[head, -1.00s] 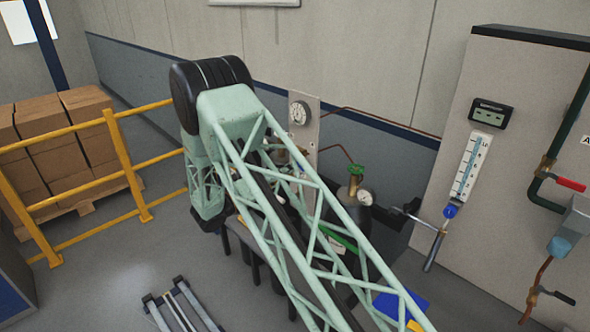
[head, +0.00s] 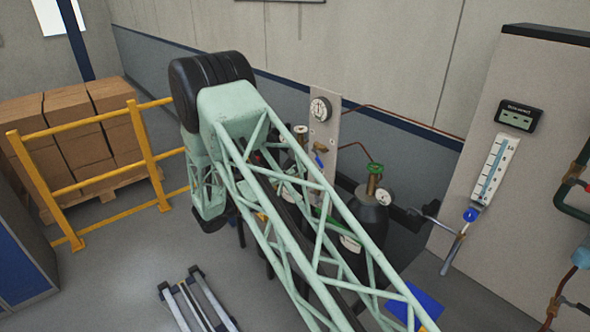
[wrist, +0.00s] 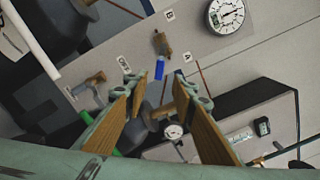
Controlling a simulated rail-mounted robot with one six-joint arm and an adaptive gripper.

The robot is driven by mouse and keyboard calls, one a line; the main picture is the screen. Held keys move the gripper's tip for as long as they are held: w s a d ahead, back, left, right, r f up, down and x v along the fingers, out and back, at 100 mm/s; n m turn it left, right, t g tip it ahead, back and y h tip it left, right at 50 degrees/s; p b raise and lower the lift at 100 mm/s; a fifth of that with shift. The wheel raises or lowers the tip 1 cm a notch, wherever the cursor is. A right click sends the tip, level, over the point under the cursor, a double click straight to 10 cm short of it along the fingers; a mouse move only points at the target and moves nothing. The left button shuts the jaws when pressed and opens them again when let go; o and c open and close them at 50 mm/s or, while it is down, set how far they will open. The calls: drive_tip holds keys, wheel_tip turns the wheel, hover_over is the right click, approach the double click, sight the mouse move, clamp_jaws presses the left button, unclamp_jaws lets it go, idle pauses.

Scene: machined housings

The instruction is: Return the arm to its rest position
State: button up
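My gripper (wrist: 160,98) shows in the wrist view with its two brown-padded fingers apart and nothing between them. Beyond the fingers, the tilted wrist view shows a pale panel with a brass valve (wrist: 161,42) that has a blue handle, and labels A and B. In the head view my green lattice arm is raised, bent at a black joint, and runs toward the lower right. My gripper is hidden in the head view.
A panel with a round gauge (head: 320,109) stands behind my arm, beside a dark cylinder (head: 369,217) with a green valve knob. A yellow railing (head: 146,155) and stacked boxes (head: 77,122) are at left.

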drive_tip(key=s+d+r+m+g+b, duration=0.25)
drive_tip(key=s+d+r+m, duration=0.2)
drive_tip(key=d, duration=0.25)
drive_tip(key=s+d+r+m+g+b, duration=0.1)
drive_tip(key=s+d+r+m+g, duration=0.35)
drive_tip(key=d+r, duration=0.2)
drive_tip(key=s+d+r+m+g+y+b, duration=0.25)
drive_tip(key=s+d+m, duration=0.2)
drive_tip(key=s, duration=0.45)
drive_tip(key=s+d+r+m+g+y+b, duration=0.1)
drive_tip(key=s+d+r+m, duration=0.25)
drive_tip(key=s+d, duration=0.4)
drive_tip(key=s+m+y+b, duration=0.4)
drive_tip(key=s+m, duration=0.5)
drive_tip(key=s, duration=1)
drive_tip(key=s+a+f+m+t+y+b, duration=0.1)
drive_tip(key=s+a+m+y+b, duration=0.1)
drive_tip(key=s, duration=0.7)
drive_tip(key=s+a+f+m+t+y+b, duration=0.2)
drive_tip(key=s+a+m+y, duration=0.2)
drive_tip(key=s+a+m, duration=0.2)
drive_tip(key=shift+s+m+y, duration=0.35)
drive_tip(key=shift+s+m, duration=1.05)
drive_tip(key=shift+f+t, duration=0.1)
drive_tip(key=shift+t, duration=0.15)
